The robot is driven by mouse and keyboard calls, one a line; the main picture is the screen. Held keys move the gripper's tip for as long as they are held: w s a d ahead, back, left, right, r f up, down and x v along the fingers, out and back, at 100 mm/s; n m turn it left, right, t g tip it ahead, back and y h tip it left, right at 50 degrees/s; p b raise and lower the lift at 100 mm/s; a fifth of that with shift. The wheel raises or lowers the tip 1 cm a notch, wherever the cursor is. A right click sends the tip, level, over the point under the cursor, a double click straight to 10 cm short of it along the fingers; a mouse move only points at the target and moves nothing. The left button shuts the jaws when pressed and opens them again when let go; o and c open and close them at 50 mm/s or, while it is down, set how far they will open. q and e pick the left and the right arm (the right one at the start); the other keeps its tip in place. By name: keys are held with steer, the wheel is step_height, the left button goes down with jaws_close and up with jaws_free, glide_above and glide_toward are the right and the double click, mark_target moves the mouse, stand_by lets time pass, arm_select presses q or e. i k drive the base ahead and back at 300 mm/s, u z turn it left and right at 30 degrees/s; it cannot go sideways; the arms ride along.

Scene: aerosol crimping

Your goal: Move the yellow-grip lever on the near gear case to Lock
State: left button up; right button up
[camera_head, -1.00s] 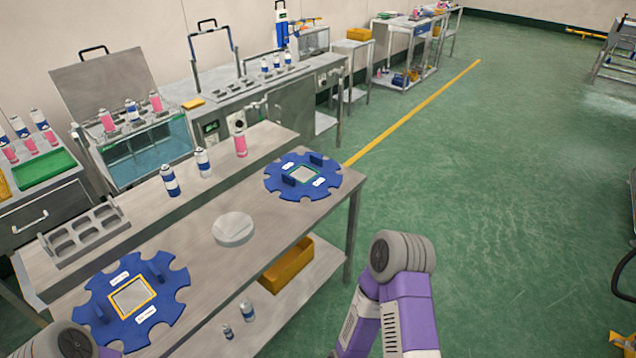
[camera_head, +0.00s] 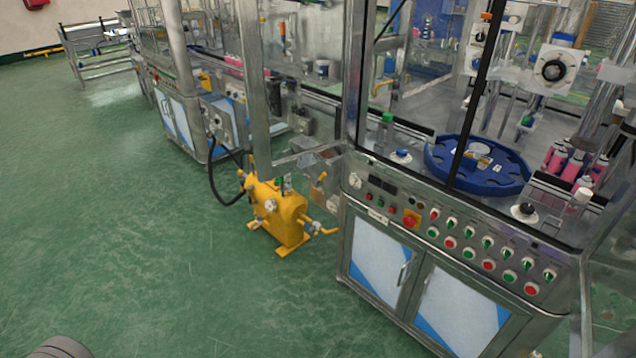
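A yellow gear case (camera_head: 280,212) stands on the green floor left of the large machine cabinet, in the middle of the head view. A short yellow bar (camera_head: 329,231) sticks out from the lower right of the case. A small upright orange-yellow piece (camera_head: 318,187) shows beside the case's upper right. I cannot tell which of these is the lever grip, and no Lock marking is readable at this size. Neither of my grippers is in view. Only a grey rounded part of my own arm shows at the bottom left.
The machine cabinet (camera_head: 420,275) with a button panel stands close on the right. Its glass guard frame (camera_head: 357,80) rises beside the case. A black hose (camera_head: 213,180) loops at the case's left. The green floor (camera_head: 130,235) is clear on the left and in front.

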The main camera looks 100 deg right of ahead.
mark_target(319, 182)
steer(key=z, duration=2.95)
steer(key=i, duration=2.45)
steer(key=z, duration=0.25)
